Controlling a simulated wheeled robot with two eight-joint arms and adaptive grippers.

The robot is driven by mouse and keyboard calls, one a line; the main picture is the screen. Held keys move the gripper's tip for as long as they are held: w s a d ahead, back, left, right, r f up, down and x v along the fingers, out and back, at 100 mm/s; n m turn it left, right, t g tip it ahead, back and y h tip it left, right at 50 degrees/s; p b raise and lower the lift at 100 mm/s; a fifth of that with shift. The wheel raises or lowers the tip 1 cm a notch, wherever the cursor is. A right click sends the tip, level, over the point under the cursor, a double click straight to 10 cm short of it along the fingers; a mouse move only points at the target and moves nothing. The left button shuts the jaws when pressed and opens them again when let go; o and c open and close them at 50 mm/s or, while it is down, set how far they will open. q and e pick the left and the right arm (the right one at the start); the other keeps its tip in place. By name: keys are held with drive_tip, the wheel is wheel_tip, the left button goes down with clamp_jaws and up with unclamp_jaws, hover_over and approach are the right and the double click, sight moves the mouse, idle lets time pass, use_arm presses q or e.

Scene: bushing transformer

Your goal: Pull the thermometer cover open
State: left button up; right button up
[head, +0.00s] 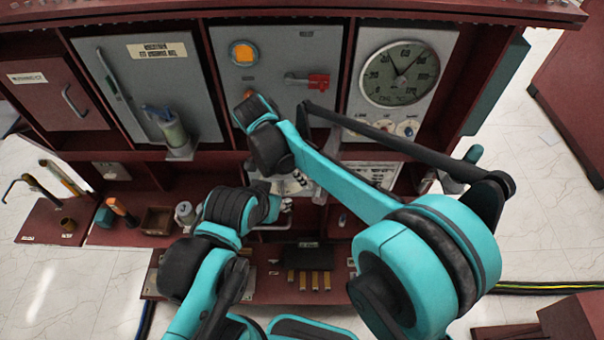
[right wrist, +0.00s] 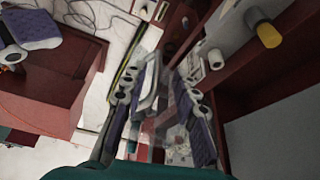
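A round dial gauge (head: 400,73) with a dark face and pale rim is set in a grey panel at the upper right of the cabinet in the head view. It shows no clear separate cover. My right gripper (right wrist: 157,90) shows in the right wrist view with its two fingers apart. A pale, partly see-through piece (right wrist: 152,84) shows between the fingers; I cannot tell what it is or whether they touch it. In the head view my arms cross the cabinet's middle and hide much of it. My left gripper's fingers are not clear there.
A red handle (head: 308,80) and an orange round indicator (head: 243,53) are on the middle panel. A grey cylinder (head: 171,130) stands out at the left. Several small fittings and a dark block (head: 301,256) sit low in front.

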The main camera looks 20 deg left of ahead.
drive_tip(key=v, duration=1.1)
drive_tip(key=d+f+n+y+b, duration=0.1)
drive_tip(key=d+f+n+b, duration=0.2)
drive_tip(key=d, duration=0.7)
drive_tip(key=d+f+n+y+b, duration=0.2)
drive_tip(key=d+f+b, duration=0.15)
drive_tip(key=d, duration=0.65)
drive_tip(key=s+d+f+n+t+b, duration=0.2)
drive_tip(key=s+d+f+n+b, duration=0.1)
drive_tip(key=d+f, duration=0.4)
drive_tip(key=s+d+f+n+t+b, duration=0.3)
drive_tip(key=s+d+f, duration=0.3)
drive_tip(key=d, duration=0.3)
drive_tip(key=shift+s+f+n+y+b, duration=0.25)
drive_tip(key=shift+f+n+y+b, duration=0.15)
drive_tip(key=shift+f+n+b, duration=0.1)
